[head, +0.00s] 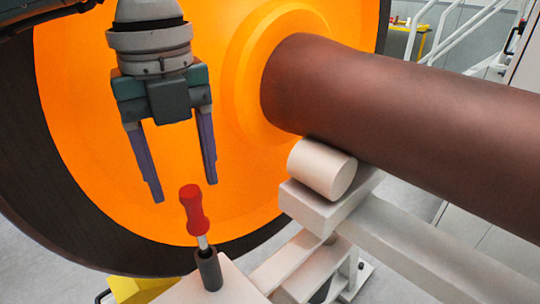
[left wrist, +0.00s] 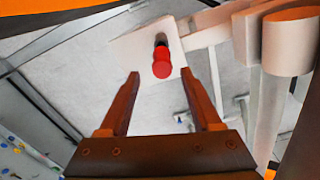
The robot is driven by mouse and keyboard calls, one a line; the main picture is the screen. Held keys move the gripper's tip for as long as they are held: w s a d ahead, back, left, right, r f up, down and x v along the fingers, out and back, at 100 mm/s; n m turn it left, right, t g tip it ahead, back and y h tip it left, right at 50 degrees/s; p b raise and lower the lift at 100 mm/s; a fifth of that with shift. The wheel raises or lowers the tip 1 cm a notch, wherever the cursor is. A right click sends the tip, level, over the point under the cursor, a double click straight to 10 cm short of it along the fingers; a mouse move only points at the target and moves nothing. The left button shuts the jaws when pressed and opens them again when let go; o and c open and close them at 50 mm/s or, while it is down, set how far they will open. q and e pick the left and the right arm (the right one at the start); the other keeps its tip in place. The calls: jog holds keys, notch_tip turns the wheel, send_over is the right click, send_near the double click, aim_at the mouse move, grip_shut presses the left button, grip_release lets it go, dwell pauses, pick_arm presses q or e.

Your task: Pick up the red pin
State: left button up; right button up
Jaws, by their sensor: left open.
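The red pin (head: 194,211) stands upright in a dark sleeve (head: 208,269) on a pale block (head: 232,287) in the head view. A short metal shank shows between its red grip and the sleeve. My left gripper (head: 184,192) points down with its fingers apart and empty, close to the top of the pin and not gripping it. In the left wrist view the red pin (left wrist: 163,64) shows beyond and between the open fingertips of my left gripper (left wrist: 160,76). My right gripper is in neither view.
A large orange wheel (head: 90,110) with a dark rim stands behind my left gripper. A thick brown axle (head: 400,120) runs from it to the right, above a pale roller (head: 322,169) on a white frame (head: 420,250). Grey floor (head: 30,270) shows at the lower left.

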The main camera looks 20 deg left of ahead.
aim_at(190, 190)
pick_arm(q)
jog(key=f, duration=0.4)
jog(key=shift+w, duration=0.2)
grip_shut()
dwell(0.3)
